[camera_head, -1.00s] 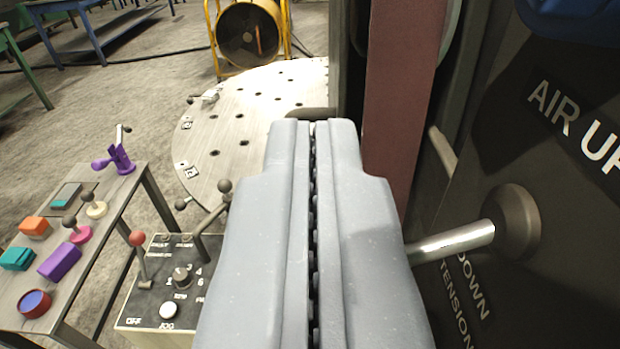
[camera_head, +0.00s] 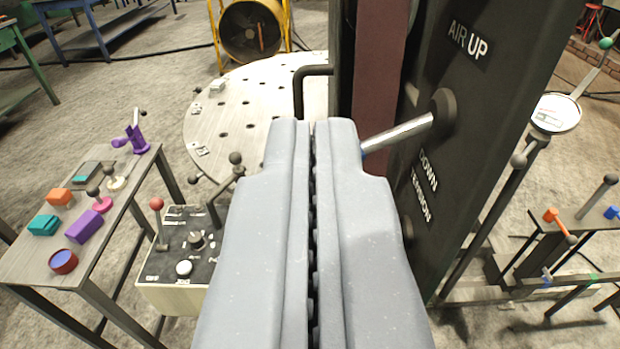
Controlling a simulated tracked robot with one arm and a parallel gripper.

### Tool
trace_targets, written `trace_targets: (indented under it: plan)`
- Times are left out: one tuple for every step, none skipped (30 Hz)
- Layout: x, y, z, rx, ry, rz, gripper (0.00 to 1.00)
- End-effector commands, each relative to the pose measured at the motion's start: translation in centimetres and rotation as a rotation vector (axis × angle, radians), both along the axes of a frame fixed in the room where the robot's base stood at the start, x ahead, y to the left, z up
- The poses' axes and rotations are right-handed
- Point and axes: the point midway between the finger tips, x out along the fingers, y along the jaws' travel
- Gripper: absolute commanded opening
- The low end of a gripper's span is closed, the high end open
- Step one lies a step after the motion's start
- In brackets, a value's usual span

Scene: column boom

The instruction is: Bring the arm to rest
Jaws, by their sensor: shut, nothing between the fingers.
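My gripper (camera_head: 312,125) fills the lower middle of the view. Its two grey fingers are shut together with nothing between them. Its tips lie in front of the round perforated table (camera_head: 228,110) and left of a dark upright panel (camera_head: 455,125) lettered AIR UP and DOWN TENSION. A metal lever (camera_head: 398,134) on that panel passes close to the right fingertip in the picture. I cannot tell whether they touch.
A control box (camera_head: 185,268) with a red-knobbed lever stands lower left. Left of it, a small table (camera_head: 30,268) holds several coloured parts. A yellow-framed fan (camera_head: 250,30) stands behind. A round-headed stand (camera_head: 556,113) and a low rack (camera_head: 560,228) are at right. Open floor shows at left.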

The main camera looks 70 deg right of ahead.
Motion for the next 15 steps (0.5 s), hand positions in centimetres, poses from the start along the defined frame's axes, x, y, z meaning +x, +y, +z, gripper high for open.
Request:
trace_targets:
  plan:
    - [0.0, 0.0, 0.0, 0.0, 0.0, 0.0, 0.0]
    - [0.0, 0.0, 0.0, 0.0, 0.0, 0.0, 0.0]
    - [0.0, 0.0, 0.0, 0.0, 0.0, 0.0, 0.0]
    - [0.0, -0.1, 0.0, 0.0, 0.0, 0.0, 0.0]
    - [0.0, -0.1, 0.0, 0.0, 0.0, 0.0, 0.0]
    - [0.1, -0.1, 0.1, 0.002, -0.003, 0.003, 0.0]
    - [0.2, -0.1, 0.2, 0.005, -0.008, 0.009, 0.0]
    - [0.5, 0.0, 0.3, 0.011, -0.018, 0.018, 0.0]
    - [1.1, 0.1, 0.7, 0.024, -0.037, 0.04, 0.0]
    - [1.7, 0.1, 1.0, 0.038, -0.054, 0.062, 0.0]
    - [2.3, 0.3, 1.6, 0.051, -0.078, 0.088, 0.0]
    - [3.4, 0.5, 2.6, 0.073, -0.117, 0.133, 0.0]
    - [4.3, 0.8, 3.6, 0.093, -0.151, 0.175, 0.0]
    - [5.1, 1.1, 4.7, 0.112, -0.185, 0.216, 0.0]
    - [6.3, 1.6, 6.2, 0.139, -0.23, 0.281, 0.0]
